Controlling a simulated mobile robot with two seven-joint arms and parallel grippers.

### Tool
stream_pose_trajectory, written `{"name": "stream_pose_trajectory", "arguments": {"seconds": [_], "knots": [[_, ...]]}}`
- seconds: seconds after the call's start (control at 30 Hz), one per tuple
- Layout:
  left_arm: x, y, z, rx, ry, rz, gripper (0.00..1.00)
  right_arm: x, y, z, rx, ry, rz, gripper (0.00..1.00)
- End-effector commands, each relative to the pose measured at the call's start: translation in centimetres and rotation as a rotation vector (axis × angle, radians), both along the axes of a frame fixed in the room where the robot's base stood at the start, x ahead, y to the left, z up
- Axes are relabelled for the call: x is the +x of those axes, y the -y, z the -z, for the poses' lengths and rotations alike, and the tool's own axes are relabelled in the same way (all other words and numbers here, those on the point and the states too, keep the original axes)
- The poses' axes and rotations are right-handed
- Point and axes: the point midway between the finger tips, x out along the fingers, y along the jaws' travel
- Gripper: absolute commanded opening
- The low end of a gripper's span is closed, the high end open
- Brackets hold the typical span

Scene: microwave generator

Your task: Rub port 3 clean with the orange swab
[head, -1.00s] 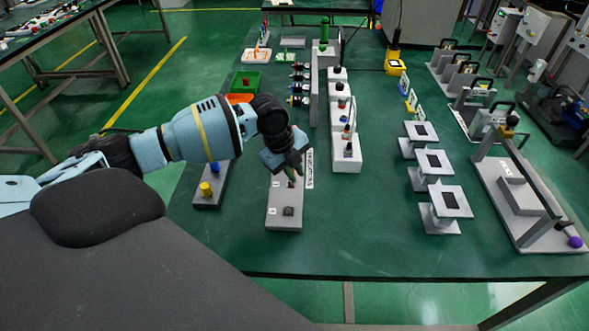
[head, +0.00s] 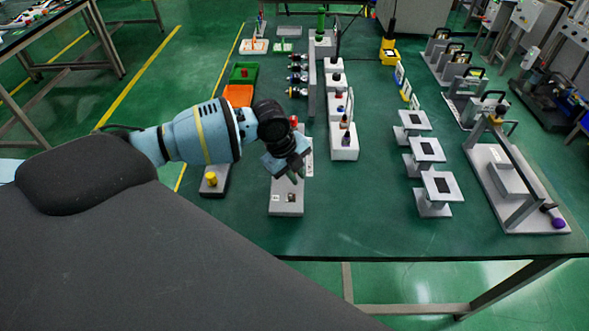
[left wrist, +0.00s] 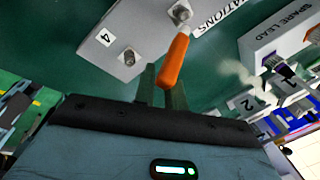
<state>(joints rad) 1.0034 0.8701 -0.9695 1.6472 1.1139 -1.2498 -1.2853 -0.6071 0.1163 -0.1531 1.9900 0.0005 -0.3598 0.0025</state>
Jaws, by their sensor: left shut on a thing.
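My left gripper (left wrist: 162,88) is shut on the orange swab (left wrist: 173,60), which sticks out between its fingers in the left wrist view. The swab's far end points at a metal port (left wrist: 181,12) on the grey port block (left wrist: 150,18); I cannot tell whether they touch, and that port's number is not readable. Another port (left wrist: 128,57) stands near a label "4" (left wrist: 105,37). In the head view my left gripper (head: 294,178) is over the port block (head: 284,208), hiding its middle; one port (head: 291,197) shows at the near end. My right gripper is not in view.
A dark block with a yellow knob (head: 211,179) stands left of the port block. Green (head: 243,73) and orange (head: 238,95) bins lie behind. A white stepped unit (head: 344,148) stands to the right. The table front (head: 370,225) is clear.

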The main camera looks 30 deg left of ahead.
Motion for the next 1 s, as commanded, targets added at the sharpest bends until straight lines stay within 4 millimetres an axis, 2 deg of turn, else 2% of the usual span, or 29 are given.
{"name": "stream_pose_trajectory", "arguments": {"seconds": [0.43, 1.0], "knots": [[0.2, -0.6, 0.1, 0.01, -0.006, -0.007, 0.0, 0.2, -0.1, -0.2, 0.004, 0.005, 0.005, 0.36], [3.8, -2.6, 0.1, 0.005, -0.003, -0.006, 0.0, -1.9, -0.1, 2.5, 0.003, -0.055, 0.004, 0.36]]}}
